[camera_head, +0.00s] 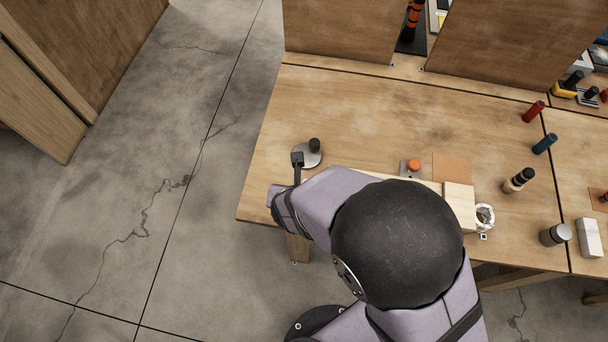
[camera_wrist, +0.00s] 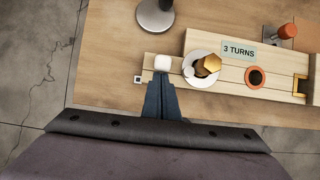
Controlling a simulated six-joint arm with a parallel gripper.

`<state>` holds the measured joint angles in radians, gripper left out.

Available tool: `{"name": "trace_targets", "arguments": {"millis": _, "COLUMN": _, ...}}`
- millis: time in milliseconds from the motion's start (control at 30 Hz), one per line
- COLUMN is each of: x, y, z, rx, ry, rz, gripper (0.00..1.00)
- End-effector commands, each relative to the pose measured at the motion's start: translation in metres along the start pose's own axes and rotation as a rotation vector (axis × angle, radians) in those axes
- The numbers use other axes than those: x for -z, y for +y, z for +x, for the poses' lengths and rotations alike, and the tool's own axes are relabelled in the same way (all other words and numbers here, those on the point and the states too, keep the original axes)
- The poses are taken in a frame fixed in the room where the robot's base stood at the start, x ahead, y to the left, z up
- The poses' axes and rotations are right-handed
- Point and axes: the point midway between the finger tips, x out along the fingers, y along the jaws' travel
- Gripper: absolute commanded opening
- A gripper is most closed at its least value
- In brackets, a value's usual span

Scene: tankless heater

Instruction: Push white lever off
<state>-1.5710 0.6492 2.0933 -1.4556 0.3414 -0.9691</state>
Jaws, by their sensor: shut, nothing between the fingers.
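In the wrist view, a small rounded white piece (camera_wrist: 162,63), which looks like the white lever's end, shows right at the tips of my gripper (camera_wrist: 161,82). My gripper's dark fingers are together, with nothing between them. I cannot tell whether they touch the white piece. The white piece shows over the left part of a pale wooden board (camera_wrist: 225,88). To its right, a brass hex piece (camera_wrist: 208,64) sits on a white round plate (camera_wrist: 201,80). In the head view, my arm hides the fingertips and the white piece.
A grey round base with a black knob (camera_head: 314,145) stands beyond the board's left end. An orange knob (camera_head: 413,166) stands behind the board, and an orange-ringed hole (camera_wrist: 255,77) is in it. The wooden table (camera_head: 370,110) is clear towards the back, below upright panels (camera_head: 340,30).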

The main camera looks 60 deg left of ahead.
Motion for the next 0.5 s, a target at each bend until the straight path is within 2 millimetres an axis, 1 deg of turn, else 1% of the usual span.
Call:
{"name": "trace_targets", "arguments": {"millis": 33, "x": -0.006, "y": -0.001, "z": -0.005, "rx": 0.001, "ry": 0.008, "rz": 0.002, "gripper": 0.00}}
{"name": "trace_targets", "arguments": {"millis": 200, "x": -0.022, "y": 0.000, "z": -0.002, "rx": 0.000, "ry": 0.010, "rz": 0.002, "gripper": 0.00}}
{"name": "trace_targets", "arguments": {"millis": 500, "x": -0.027, "y": 0.000, "z": -0.001, "rx": -0.001, "ry": 0.002, "rz": 0.003, "gripper": 0.00}}
